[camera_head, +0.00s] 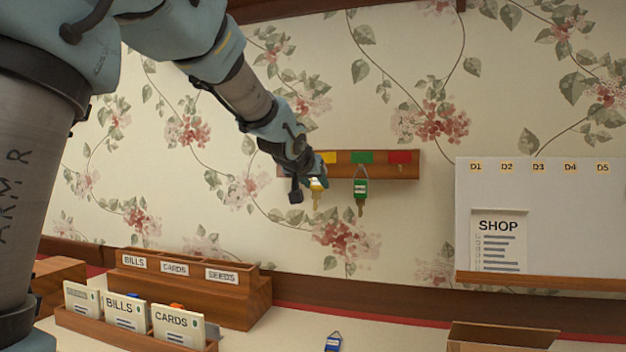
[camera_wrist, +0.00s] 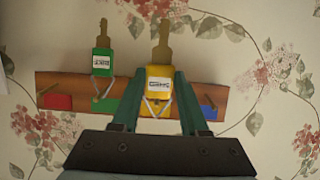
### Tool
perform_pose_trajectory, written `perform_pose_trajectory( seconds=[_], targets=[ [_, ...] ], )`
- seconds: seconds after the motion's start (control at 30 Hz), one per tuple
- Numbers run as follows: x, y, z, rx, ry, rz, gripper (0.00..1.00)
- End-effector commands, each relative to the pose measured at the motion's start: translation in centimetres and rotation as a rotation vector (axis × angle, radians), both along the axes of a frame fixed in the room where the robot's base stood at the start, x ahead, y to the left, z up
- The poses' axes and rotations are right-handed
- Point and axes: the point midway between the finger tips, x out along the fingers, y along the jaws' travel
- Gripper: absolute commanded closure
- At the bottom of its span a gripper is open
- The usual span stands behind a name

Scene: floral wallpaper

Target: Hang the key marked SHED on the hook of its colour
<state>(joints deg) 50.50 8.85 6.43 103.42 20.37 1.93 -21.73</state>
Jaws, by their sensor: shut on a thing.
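My gripper (camera_wrist: 156,76) is shut on a yellow key tag (camera_wrist: 158,92), at the wooden hook rail (camera_head: 405,171). The tag's wire loop is close to the rail, but I cannot tell whether it is on a hook. In the head view the yellow key (camera_head: 317,187) hangs below the yellow patch (camera_head: 328,157), partly hidden by my gripper. A green key (camera_head: 361,188) hangs under the green patch (camera_head: 362,157). The red patch (camera_head: 400,157) has no key below it. A blue key (camera_head: 333,342) lies on the table. I cannot read SHED on any tag.
A blue patch (camera_wrist: 208,100) shows at the rail's other end in the wrist view. A wooden sorter (camera_head: 190,298) and a card box (camera_head: 195,343) stand at left. A white board (camera_head: 560,220) is at right, with an open wooden box (camera_head: 500,337) below.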

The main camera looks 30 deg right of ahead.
Motion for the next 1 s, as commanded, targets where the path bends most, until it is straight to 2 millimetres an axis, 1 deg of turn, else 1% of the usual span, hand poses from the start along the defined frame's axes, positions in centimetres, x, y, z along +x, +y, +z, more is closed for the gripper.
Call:
perform_pose_trajectory(
  seconds=[0.37,0.5,0.73,1.0],
  targets=[
    [1.6,-1.5,0.0,0.001,0.000,0.001,1.00],
    [2.1,-1.9,-0.5,0.000,0.000,0.001,1.00],
    [2.6,-2.4,-1.1,-0.001,0.000,0.000,1.00],
    [2.7,-2.5,-1.1,0.000,0.000,0.000,1.00]
  ],
)
